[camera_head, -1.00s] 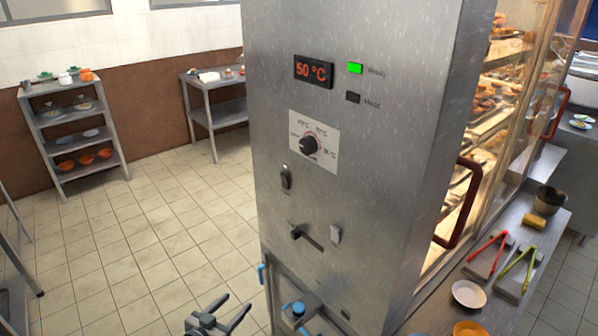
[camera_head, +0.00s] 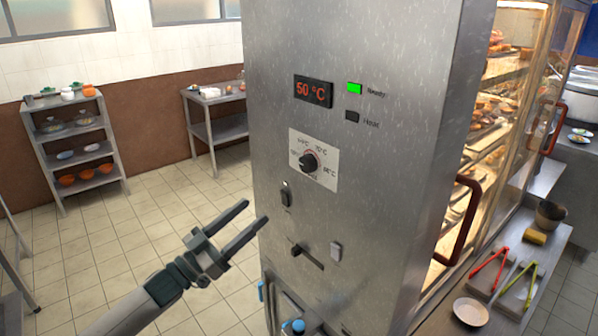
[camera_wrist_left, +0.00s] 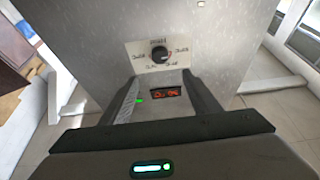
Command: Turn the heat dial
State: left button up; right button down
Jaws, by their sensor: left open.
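The heat dial (camera_head: 309,162) is a dark round knob on a white marked plate on the steel cabinet's front panel. A red display (camera_head: 313,91) above it reads 50 °C, beside a lit green light (camera_head: 355,88). My left gripper (camera_head: 256,217) is open and empty, below and left of the dial, apart from it. In the left wrist view the dial (camera_wrist_left: 160,54) shows beyond the spread fingers (camera_wrist_left: 165,85), with the display (camera_wrist_left: 166,94) between them. My right gripper is not in view.
A red door handle (camera_head: 458,220) sticks out at the right. Tongs (camera_head: 490,271) and a bowl (camera_head: 470,311) sit on the right counter.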

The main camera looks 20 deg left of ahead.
pick_arm(q)
jog(key=shift+w, duration=0.1)
jog(key=p, duration=0.7)
send_near(304, 167)
jog(key=x, duration=0.7)
jog(key=shift+w+d+r, duration=0.1)
jog(key=shift+w+r, duration=0.05)
jog(key=shift+r, duration=0.1)
jog(key=shift+w+d, duration=0.25)
jog(key=shift+w, duration=0.15)
jog(key=shift+c, duration=0.7)
jog(key=c, duration=0.9)
